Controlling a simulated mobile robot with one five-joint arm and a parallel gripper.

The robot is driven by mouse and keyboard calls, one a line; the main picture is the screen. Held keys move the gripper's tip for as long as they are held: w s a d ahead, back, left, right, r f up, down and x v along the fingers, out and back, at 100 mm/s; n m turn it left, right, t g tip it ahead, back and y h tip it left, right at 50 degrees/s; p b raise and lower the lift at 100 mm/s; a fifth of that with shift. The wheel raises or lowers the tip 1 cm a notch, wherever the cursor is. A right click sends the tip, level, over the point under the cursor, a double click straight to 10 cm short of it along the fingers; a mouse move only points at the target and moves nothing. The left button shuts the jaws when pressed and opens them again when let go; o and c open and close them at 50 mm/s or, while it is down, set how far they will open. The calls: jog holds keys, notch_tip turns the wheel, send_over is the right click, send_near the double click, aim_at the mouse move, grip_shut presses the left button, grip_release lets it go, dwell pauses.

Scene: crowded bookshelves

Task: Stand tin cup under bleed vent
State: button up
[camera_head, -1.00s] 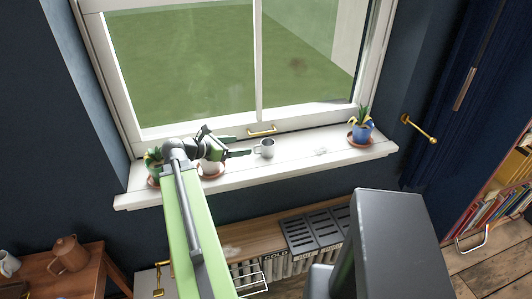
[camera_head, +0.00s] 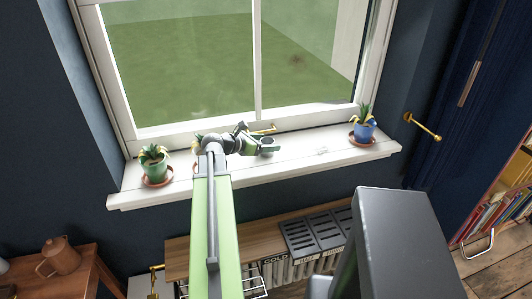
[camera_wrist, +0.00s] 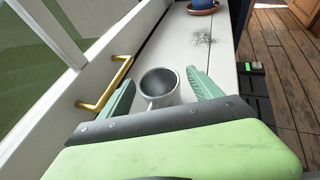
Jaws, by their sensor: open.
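The tin cup (camera_wrist: 160,86) is a small grey metal mug standing upright on the white windowsill (camera_head: 300,158). In the wrist view it sits between the two green fingers of my open gripper (camera_wrist: 165,97), with its handle toward the wrist. Gaps show between the cup and the fingers. In the head view the cup (camera_head: 268,147) is at the tip of my gripper (camera_head: 256,143), which partly covers it. I cannot pick out a bleed vent in these views; a radiator (camera_head: 300,268) stands under the wooden shelf below the sill.
A brass window handle (camera_wrist: 105,84) is close to the left finger. A blue flowerpot (camera_head: 364,131) stands at the sill's right and a green one (camera_head: 153,160) at its left. A dark grate (camera_head: 318,231) lies in the wooden shelf (camera_head: 240,242).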

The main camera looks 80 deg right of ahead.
jog(key=shift+c, duration=0.2)
jog(key=c, duration=1.6)
jog(key=shift+o, duration=0.2)
notch_tip(320, 180, up, 5)
jog(key=p, duration=0.4)
jog(key=shift+f+p, duration=0.2)
jog(key=shift+p, duration=0.1)
jog(key=s+a+r+p, duration=0.1)
jog(key=s+r+p, duration=0.5)
jog(key=s, duration=0.5)
jog(key=shift+s+r+p, duration=0.3)
jog(key=shift+r+p, duration=0.1)
